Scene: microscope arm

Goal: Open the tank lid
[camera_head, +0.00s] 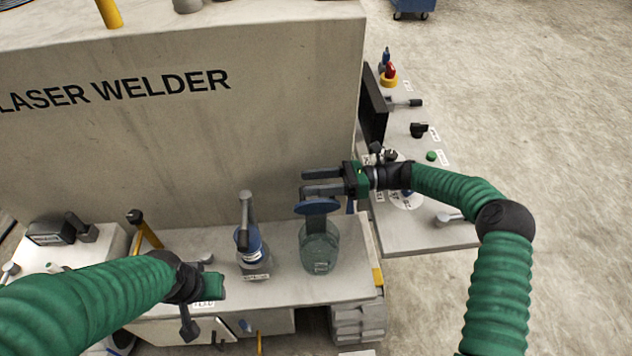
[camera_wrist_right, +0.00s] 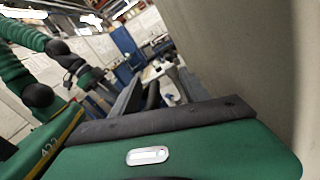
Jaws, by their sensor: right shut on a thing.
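The tank is a clear greenish jar (camera_head: 319,250) on the front shelf of the laser welder, right of centre in the head view. Its blue round lid (camera_head: 317,207) shows above the jar mouth, with a dark upright part below it. My right gripper (camera_head: 321,182) reaches in from the right, with its fingers pointing left at the lid's top. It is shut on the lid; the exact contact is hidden. My left gripper (camera_head: 205,300) is at lower left, apart from the tank, and its finger gap is unclear. The right wrist view does not show the tank clearly.
A blue-and-grey bottle-like device (camera_head: 249,245) with an upright lever stands left of the jar. The large grey welder housing (camera_head: 290,110) rises behind. A side panel (camera_head: 430,215) with knobs and switches lies to the right.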

